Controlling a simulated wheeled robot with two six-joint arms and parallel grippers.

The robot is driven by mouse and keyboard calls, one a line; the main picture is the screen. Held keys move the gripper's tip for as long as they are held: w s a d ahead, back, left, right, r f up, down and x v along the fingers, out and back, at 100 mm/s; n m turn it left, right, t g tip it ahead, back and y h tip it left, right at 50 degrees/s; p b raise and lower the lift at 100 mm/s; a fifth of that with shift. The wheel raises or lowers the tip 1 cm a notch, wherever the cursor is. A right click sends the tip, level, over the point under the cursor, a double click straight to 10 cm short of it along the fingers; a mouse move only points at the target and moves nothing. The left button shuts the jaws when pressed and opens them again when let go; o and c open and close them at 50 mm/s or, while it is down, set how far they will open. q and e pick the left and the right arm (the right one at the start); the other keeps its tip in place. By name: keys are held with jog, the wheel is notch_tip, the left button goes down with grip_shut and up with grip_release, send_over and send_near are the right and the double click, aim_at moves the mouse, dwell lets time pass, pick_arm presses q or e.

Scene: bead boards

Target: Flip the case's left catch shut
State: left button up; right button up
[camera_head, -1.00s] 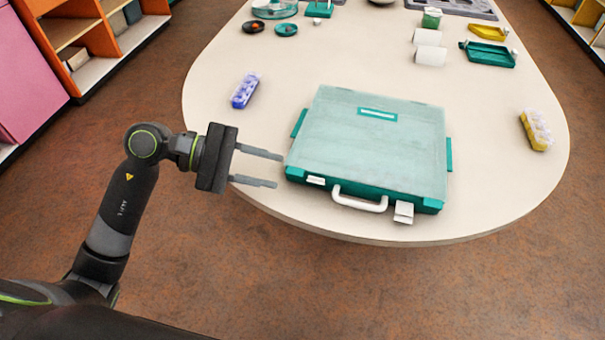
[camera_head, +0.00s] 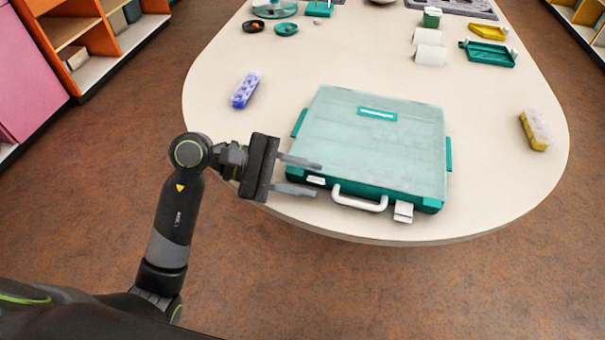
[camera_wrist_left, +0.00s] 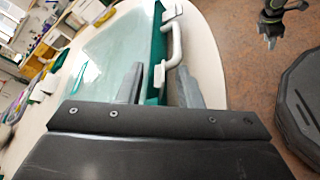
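The teal case (camera_head: 370,140) lies flat on the table with its pale see-through lid down. Its left catch (camera_head: 316,180) is a small white tab on the front edge, left of the white handle (camera_head: 360,199). The right catch (camera_head: 403,211) is white and sticks out and down from the front edge. My left gripper (camera_head: 318,179) is open and empty, its fingertips at the case's front left corner, one on each side of the left catch. In the left wrist view the fingers (camera_wrist_left: 158,88) straddle the case's teal edge; I cannot tell whether they touch it. A dark part of my right arm shows there, its fingers unclear.
A purple bead holder (camera_head: 245,90) lies left of the case and a yellow one (camera_head: 535,130) lies right. White cylinders (camera_head: 430,47), a teal tray (camera_head: 488,54) and small dishes (camera_head: 286,29) stand farther back. The table's front edge is close to the case.

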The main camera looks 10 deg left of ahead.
pick_arm(q)
grip_shut()
pick_arm(e)
jog(key=shift+w+r, duration=0.15)
jog(key=shift+w, duration=0.05)
pick_arm(q)
jog(key=shift+w, duration=0.1)
jog(key=shift+w+n, duration=0.1)
jog(key=shift+n, duration=0.2)
jog(key=shift+w+r+b, duration=0.1)
jog(key=shift+w+b, duration=0.05)
jog(key=shift+b, duration=0.15)
jog(key=shift+w+r+n+g, duration=0.1)
jog(key=shift+w+n+g, duration=0.1)
jog(key=shift+n+g, duration=0.4)
pick_arm(e)
jog(key=shift+w+a+r, duration=0.1)
jog(key=shift+a+r, duration=0.05)
jog(key=shift+r, duration=0.45)
jog(key=shift+w+a+r, duration=0.1)
jog(key=shift+r, duration=0.5)
